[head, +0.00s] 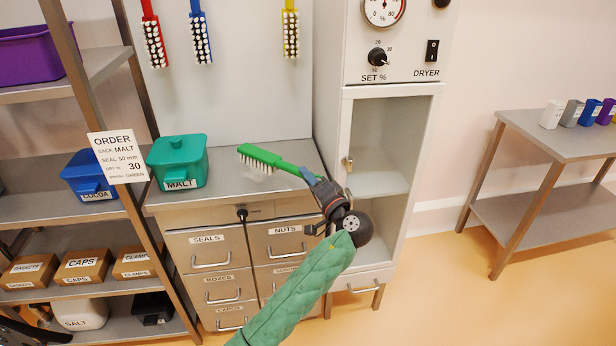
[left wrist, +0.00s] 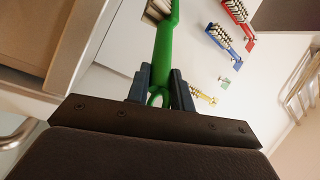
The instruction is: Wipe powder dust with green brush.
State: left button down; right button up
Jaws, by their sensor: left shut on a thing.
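The green brush (head: 270,157) is in my left gripper (head: 310,178), which is shut on the end of its handle. The brush is over the steel cabinet top (head: 226,188), with its white bristles facing down and to the left. A faint pale patch, perhaps powder, shows under the bristles; I cannot tell if they touch it. In the left wrist view the green brush (left wrist: 166,45) runs up from between the fingers of the left gripper (left wrist: 160,85), its bristles at the top edge. My right gripper is not in view.
A green MALT tub (head: 178,160) stands on the cabinet top, left of the brush. Red (head: 154,42), blue (head: 200,38) and yellow (head: 290,34) brushes hang on the back panel. A shelf post (head: 90,110) rises at left.

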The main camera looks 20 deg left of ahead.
pick_arm(q)
jog(key=shift+s+d+r+b, duration=0.1)
jog(key=shift+s+d+b, duration=0.2)
jog(key=shift+d, duration=0.35)
jog(key=shift+s+d+r+b, duration=0.1)
jog(key=shift+s+d, duration=0.25)
jog(key=shift+d, duration=0.25)
jog(key=shift+w+a+r+b, duration=0.15)
jog(key=shift+w+a+b, duration=0.55)
jog(key=shift+w+a, duration=0.8)
jog(key=shift+w+a+r+b, duration=0.1)
jog(key=shift+w+a+b, duration=0.65)
jog(key=shift+w, duration=1.5)
jog(key=shift+w+a+r+b, duration=0.15)
jog(key=shift+w+a+b, duration=0.55)
jog(key=shift+w+a, duration=0.8)
jog(key=shift+w+d, duration=0.35)
jog(key=shift+r, duration=0.15)
notch_tip(320, 180, up, 6)
jog(key=p, duration=0.3)
